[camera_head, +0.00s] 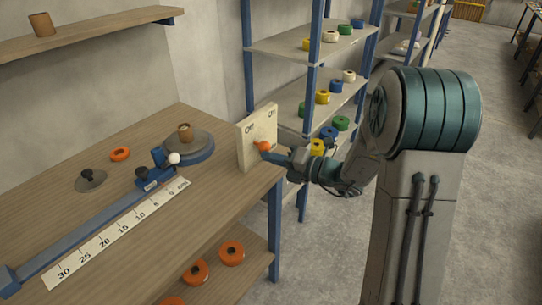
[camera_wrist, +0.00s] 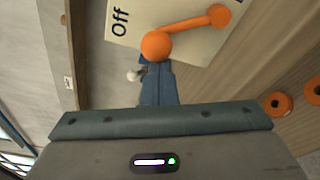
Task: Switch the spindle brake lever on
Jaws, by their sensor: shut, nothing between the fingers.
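The spindle brake lever is an orange arm with a ball knob (camera_head: 264,146) on an upright cream panel (camera_head: 244,150) marked Off at left and On at right. In the wrist view the knob (camera_wrist: 157,45) is on the Off side, and the orange arm (camera_wrist: 190,27) runs from it to a round orange end at upper right. The Off label is visible there; On is out of frame. My gripper (camera_head: 266,154) is shut and empty, with its blue-grey fingertips (camera_wrist: 157,68) right at the knob. I cannot tell whether they touch it.
The panel stands at the right end of the wooden workbench (camera_head: 215,215). A ruler strip (camera_head: 120,232), a blue rail and a turntable (camera_head: 190,150) with a brown roll are left of it. Shelves with tape rolls (camera_head: 342,123) stand behind.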

